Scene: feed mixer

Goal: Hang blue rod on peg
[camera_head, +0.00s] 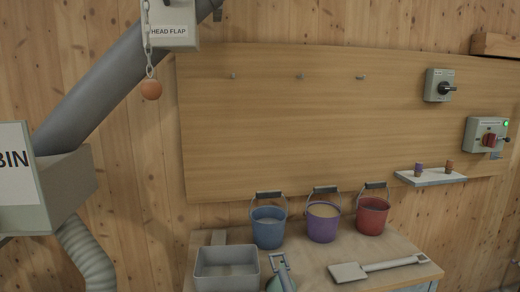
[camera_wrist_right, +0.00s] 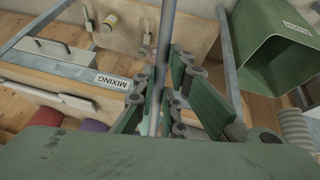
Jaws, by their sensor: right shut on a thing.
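My right gripper (camera_wrist_right: 162,92) shows in the right wrist view. Its green fingers are shut around a thin, pale blue-grey rod (camera_wrist_right: 165,40), which extends up past the top edge of that view. The rod's lower part is partly hidden by the fingers. In the head view, three small grey pegs stand in a row on the wooden wall board: a left peg (camera_head: 233,76), a middle peg (camera_head: 299,76) and a right peg (camera_head: 360,76). All three are bare. Neither gripper shows in the head view.
A bench (camera_head: 320,268) below the board holds blue (camera_head: 269,232), purple (camera_head: 322,228) and red (camera_head: 372,217) buckets, a grey tray (camera_head: 226,272) and a flat paddle (camera_head: 349,272). A small shelf (camera_head: 430,179) is at right. A chain with an orange ball (camera_head: 151,89) hangs at left.

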